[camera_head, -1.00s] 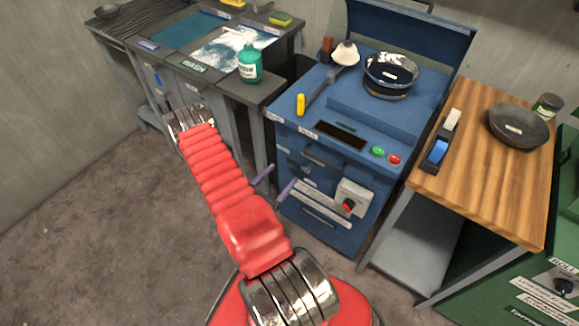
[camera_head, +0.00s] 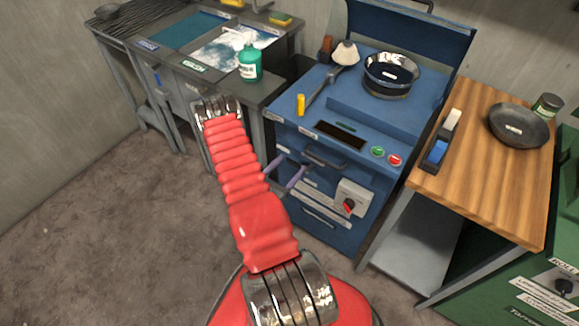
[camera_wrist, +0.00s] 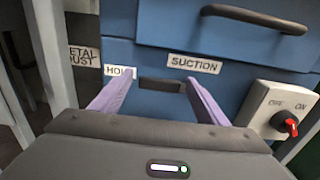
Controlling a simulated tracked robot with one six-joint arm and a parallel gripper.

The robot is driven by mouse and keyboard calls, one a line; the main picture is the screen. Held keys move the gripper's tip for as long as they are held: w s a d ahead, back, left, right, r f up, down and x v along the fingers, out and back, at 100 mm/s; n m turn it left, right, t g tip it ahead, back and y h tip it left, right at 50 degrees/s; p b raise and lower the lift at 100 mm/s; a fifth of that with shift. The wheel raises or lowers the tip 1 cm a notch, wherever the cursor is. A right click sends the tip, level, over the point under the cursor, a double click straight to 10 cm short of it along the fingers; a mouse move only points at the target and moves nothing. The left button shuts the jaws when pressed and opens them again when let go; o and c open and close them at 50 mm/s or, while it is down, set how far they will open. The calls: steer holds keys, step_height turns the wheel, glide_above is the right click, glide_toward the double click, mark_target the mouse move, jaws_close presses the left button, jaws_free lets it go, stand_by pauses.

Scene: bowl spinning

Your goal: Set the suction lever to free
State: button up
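The blue machine (camera_head: 335,225) carries the suction control on its front. In the wrist view a white SUCTION label (camera_wrist: 195,64) sits above and right of a short dark bar or slot (camera_wrist: 160,85), apparently the lever. A HOLD label (camera_wrist: 118,72), partly hidden by my left finger, is to its left. No FREE label can be read; my right finger covers that area. My gripper (camera_wrist: 159,79) is open, with purple fingers either side of the dark bar. Contact cannot be told. In the head view my gripper (camera_head: 296,162) is at the machine's front.
A dark drawer handle (camera_wrist: 255,18) is above. A bowl (camera_head: 391,75) stands on the machine. A wooden bench (camera_head: 480,175) is to the right, a sink bench (camera_head: 265,90) to the left.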

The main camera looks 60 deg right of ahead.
steer(key=c, duration=1.3)
